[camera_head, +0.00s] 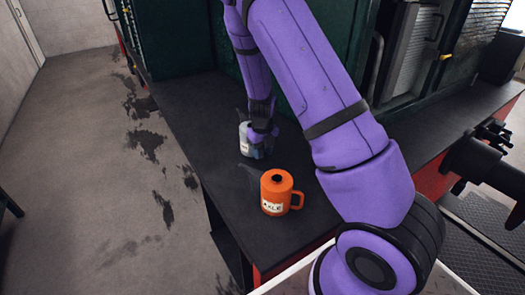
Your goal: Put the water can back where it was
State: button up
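A pale grey can (244,139) with a light label stands on, or just above, the dark bench top behind the orange can. I cannot read its label, and my gripper hides its right side. My gripper (257,151) points down at this can, at its right side, very close or touching. Its fingers are too small and dark to tell whether they are shut on it. An orange can (276,189) with a handle on the right and a label that seems to read "AXLE" stands upright nearer the front, apart from my gripper.
The dark bench top (187,110) has free room left of the cans. A dark green wall (170,38) rises behind it. Its left edge drops to a stained grey floor (95,185). Dark machinery (490,165) stands at the right. My purple arm hides much of the bench's right part.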

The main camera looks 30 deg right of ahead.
jog(key=shift+r, duration=0.1)
notch_tip(320, 180, up, 11)
jog(key=shift+s+r, duration=0.1)
jog(key=shift+r, duration=0.1)
jog(key=shift+s+a+r, duration=0.15)
jog(key=shift+r, duration=0.45)
jog(key=s+a+r+n+t+y, duration=0.1)
jog(key=s+a+r+n, duration=0.2)
jog(key=s+r+n, duration=0.45)
jog(key=s+a+r+n+t+y, duration=0.1)
jog(key=s+a+r+n+y, duration=0.3)
jog(key=r+n, duration=0.6)
jog(key=s+a+r+n+t+h, duration=0.1)
jog(key=s+r+n+h, duration=0.1)
jog(key=s+n, duration=0.6)
jog(key=s+a+r+n+t+h, duration=0.1)
jog(key=s+r+n+t+h, duration=0.1)
jog(key=s+n, duration=0.7)
jog(key=shift+s+r+n+h, duration=0.2)
jog(key=shift+r+n+h, duration=0.45)
jog(key=shift+r, duration=0.6)
